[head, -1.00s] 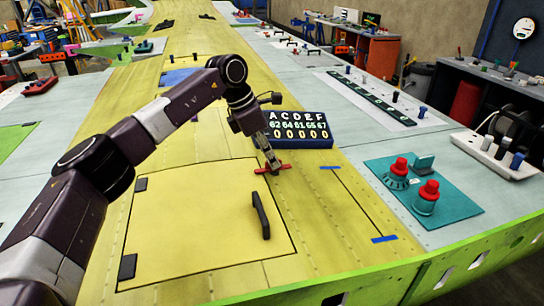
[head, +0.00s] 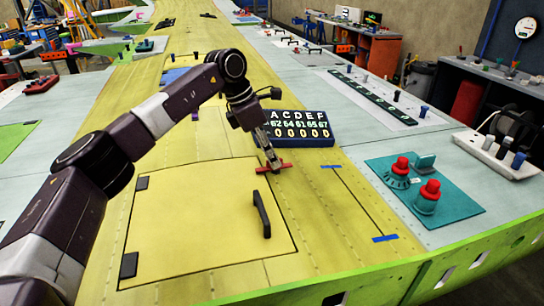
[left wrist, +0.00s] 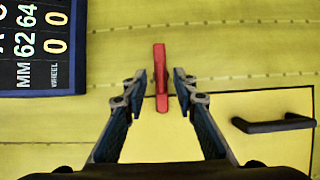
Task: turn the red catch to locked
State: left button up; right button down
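In the left wrist view the catch (left wrist: 160,62) points up the picture. My left gripper (left wrist: 160,86) is open, with one finger on each side of the catch's near part and gaps visible between. I cannot tell whether the fingertips reach the skin. My right gripper is not in view.
A dark number display (head: 300,128) stands close beyond the catch. A black handle (head: 262,214) rises from the hatch. A teal panel with red knobs (head: 424,195) is at the right. The yellow skin right of the catch is mostly clear.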

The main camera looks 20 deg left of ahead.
pick_arm(q)
jog(key=v, duration=1.1)
jog(key=shift+a, duration=0.15)
jog(key=shift+s, duration=0.1)
